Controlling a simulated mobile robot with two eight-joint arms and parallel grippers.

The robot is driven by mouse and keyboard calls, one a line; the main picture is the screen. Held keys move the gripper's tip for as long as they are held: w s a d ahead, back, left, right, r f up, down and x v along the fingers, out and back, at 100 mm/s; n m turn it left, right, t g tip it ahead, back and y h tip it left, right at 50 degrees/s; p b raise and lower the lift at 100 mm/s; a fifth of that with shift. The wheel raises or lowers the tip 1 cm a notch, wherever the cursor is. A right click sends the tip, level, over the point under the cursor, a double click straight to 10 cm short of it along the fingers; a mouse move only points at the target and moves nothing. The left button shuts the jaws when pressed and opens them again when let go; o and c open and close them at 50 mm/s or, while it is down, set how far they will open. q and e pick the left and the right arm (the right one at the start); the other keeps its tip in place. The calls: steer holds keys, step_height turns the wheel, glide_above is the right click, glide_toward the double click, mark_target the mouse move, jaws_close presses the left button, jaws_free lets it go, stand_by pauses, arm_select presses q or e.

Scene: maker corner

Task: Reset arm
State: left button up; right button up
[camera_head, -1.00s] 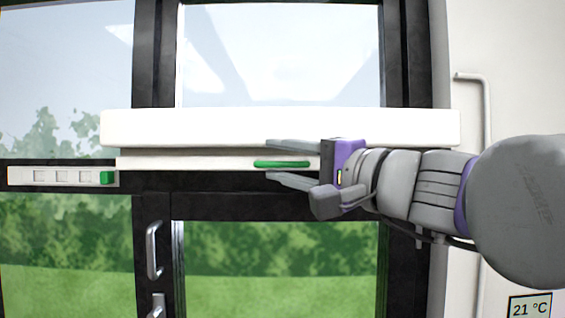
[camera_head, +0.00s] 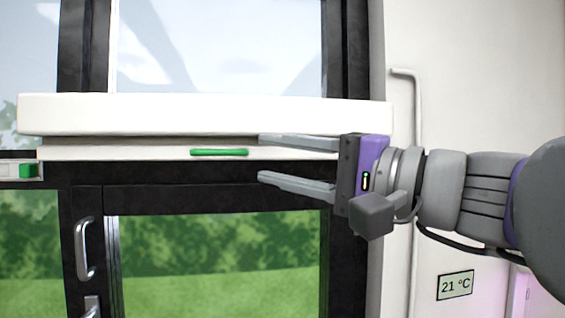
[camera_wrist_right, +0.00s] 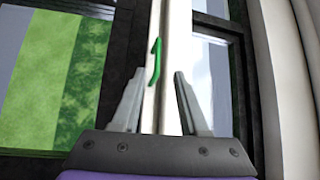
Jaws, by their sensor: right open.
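My right gripper (camera_head: 261,159) reaches in from the right in the head view. Its two grey fingers are spread apart with nothing between them. The green handle (camera_head: 219,152) on the white blind rail (camera_head: 80,153) is to the left of the fingertips, apart from them. In the right wrist view the open fingers (camera_wrist_right: 155,95) point toward the green handle (camera_wrist_right: 155,60), which lies beyond the tips. My left gripper is in neither view.
A white blind casing (camera_head: 200,114) spans the dark-framed window. A door handle (camera_head: 84,250) is at the lower left. A white pipe (camera_head: 414,200) runs down the wall behind my right arm, near a 21 °C display (camera_head: 455,286).

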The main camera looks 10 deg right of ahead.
steer(key=shift+s+d, duration=0.2)
steer(key=shift+s, duration=0.05)
steer(key=shift+f, duration=0.15)
